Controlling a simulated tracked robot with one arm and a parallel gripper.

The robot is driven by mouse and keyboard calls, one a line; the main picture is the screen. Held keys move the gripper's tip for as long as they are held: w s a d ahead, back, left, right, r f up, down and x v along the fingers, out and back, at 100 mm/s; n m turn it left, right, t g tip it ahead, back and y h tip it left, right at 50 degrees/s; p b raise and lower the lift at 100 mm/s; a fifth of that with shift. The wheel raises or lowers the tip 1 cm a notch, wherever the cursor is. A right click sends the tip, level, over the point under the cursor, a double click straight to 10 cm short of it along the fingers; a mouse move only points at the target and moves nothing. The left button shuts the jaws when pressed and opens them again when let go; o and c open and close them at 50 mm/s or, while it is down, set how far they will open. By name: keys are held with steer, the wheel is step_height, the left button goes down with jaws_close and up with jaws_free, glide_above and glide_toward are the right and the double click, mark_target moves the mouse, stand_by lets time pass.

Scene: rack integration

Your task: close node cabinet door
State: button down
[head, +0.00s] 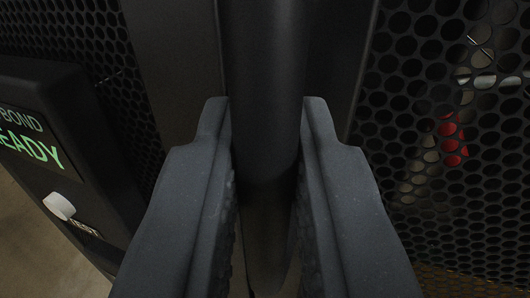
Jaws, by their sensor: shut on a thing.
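My gripper (268,150) fills the lower middle of the head view, with one dark finger on each side of a black vertical bar. The bar looks like the door handle (262,70), and the gripper is shut on it. The handle runs from the top edge down between the fingers. Behind it is the cabinet door (430,130), with a black perforated mesh panel on the right and a solid dark frame strip next to the handle. The handle's lower end is partly hidden by the fingers. Whether the door stands ajar cannot be told.
A dark box (60,150) at the left has a screen with green text reading "BOND" and "READY" and a white knob (59,206) marked TEST. More black mesh (80,40) is behind it. Red and pale parts show blurred through the right mesh. Tan floor shows at lower left.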

steer(key=c, duration=1.5)
jaws_free()
steer(key=shift+d+f, duration=0.1)
steer(key=shift+w, duration=0.1)
